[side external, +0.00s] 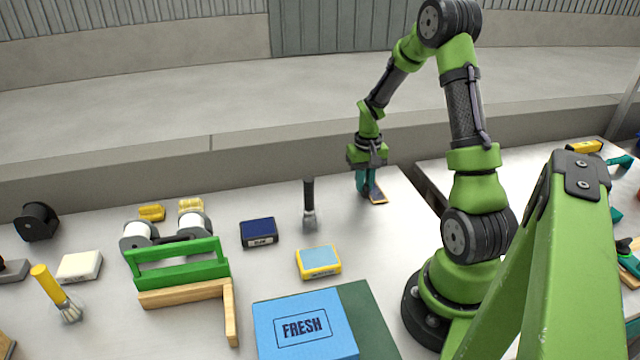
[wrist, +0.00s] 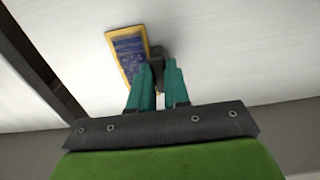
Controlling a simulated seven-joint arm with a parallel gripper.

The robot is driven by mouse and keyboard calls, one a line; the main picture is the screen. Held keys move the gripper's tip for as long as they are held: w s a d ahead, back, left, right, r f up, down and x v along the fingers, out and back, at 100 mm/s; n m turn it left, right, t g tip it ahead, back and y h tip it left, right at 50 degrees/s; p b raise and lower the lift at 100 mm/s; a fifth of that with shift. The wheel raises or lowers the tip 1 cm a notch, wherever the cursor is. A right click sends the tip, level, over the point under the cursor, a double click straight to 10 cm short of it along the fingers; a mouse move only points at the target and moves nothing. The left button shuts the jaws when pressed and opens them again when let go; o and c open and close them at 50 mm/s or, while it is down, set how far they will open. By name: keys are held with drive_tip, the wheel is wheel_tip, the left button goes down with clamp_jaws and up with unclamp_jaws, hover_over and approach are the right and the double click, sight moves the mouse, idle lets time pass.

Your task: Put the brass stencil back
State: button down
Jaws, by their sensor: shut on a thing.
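The brass stencil (side external: 378,194) is a small plate with a yellow rim and a dark blue, marked middle. It is near the far right corner of the work table, at or just above the surface; I cannot tell if it touches. My gripper (side external: 365,188) points down with its teal fingers shut on the stencil's dark grip. In the wrist view the stencil (wrist: 129,54) shows beyond the fingertips, slightly tilted in the picture, and the dark grip (wrist: 157,53) sits at my gripper (wrist: 156,70).
A blue ink pad (side external: 258,232), a yellow-edged pad (side external: 318,261) and a dark-handled brush (side external: 309,205) stand left of my gripper. A green rack (side external: 178,265) is further left. A gap borders the table's right edge.

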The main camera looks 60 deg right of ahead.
drive_tip(key=shift+f, duration=0.15)
drive_tip(key=c, duration=1.1)
unclamp_jaws()
wheel_tip(320, 180, up, 12)
drive_tip(key=w+a+r+n+t, duration=0.15)
drive_tip(key=a+r, duration=0.25)
drive_tip(key=a, duration=0.4)
drive_tip(key=a+r+n+t, duration=0.1)
drive_tip(key=a+r+t, duration=0.1)
drive_tip(key=a+r, duration=0.45)
drive_tip(key=s+a+n+t+y, duration=0.1)
drive_tip(key=s+a+t, duration=0.1)
drive_tip(key=a, duration=0.5)
drive_tip(key=s+a+n+t+y, duration=0.1)
drive_tip(key=s+a, duration=0.3)
drive_tip(key=a, duration=0.3)
drive_tip(key=shift+s+a+r+t, duration=0.25)
drive_tip(key=shift+s+r+t, duration=0.1)
drive_tip(key=shift+s, duration=0.05)
drive_tip(key=shift+n, duration=0.25)
